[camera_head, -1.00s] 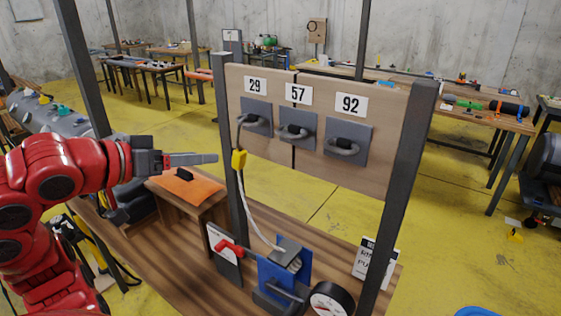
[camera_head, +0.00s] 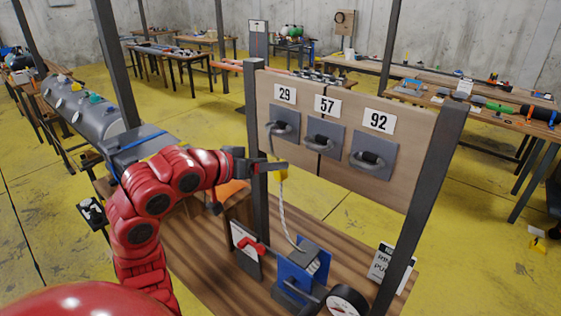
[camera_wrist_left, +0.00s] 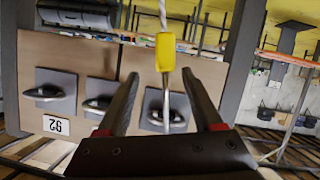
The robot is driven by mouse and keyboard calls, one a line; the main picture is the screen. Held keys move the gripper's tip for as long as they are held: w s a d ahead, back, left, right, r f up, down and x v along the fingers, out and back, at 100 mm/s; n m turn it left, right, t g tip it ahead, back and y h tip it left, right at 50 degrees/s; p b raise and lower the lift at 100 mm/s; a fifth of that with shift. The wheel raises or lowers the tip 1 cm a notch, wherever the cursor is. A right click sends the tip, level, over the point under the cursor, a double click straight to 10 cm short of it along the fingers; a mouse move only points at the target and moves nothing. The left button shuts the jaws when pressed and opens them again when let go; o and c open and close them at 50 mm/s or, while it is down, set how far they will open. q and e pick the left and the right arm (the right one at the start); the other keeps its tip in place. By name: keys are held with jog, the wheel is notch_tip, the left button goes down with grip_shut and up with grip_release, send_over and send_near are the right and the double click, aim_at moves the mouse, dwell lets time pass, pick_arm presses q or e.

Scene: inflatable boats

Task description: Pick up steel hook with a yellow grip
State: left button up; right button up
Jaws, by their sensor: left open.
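The steel hook with a yellow grip (camera_wrist_left: 165,52) hangs at the ring plate under number 29, with a white rope running from the grip. In the left wrist view, which is turned upside down, my left gripper (camera_wrist_left: 159,75) is open. Its two dark fingers stand either side of the hook's line, with the yellow grip in the gap just past the tips. I see no contact. The right gripper is not in view.
The board (camera_head: 340,175) carries ring plates under 29, 57 and 92, between dark posts (camera_head: 425,190). Below, a blue winch-like device (camera_head: 300,275), a red handle (camera_head: 253,247) and a round gauge (camera_head: 347,302) stand on the wooden table.

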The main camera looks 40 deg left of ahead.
pick_arm(q)
jog(key=p+x, duration=0.1)
jog(key=x, duration=0.2)
jog(key=shift+w+r+p, duration=0.1)
jog(key=shift+w+p, duration=0.1)
jog(key=shift+p, duration=0.2)
jog(key=shift+w+f, duration=0.3)
jog(key=shift+w, duration=0.15)
grip_shut()
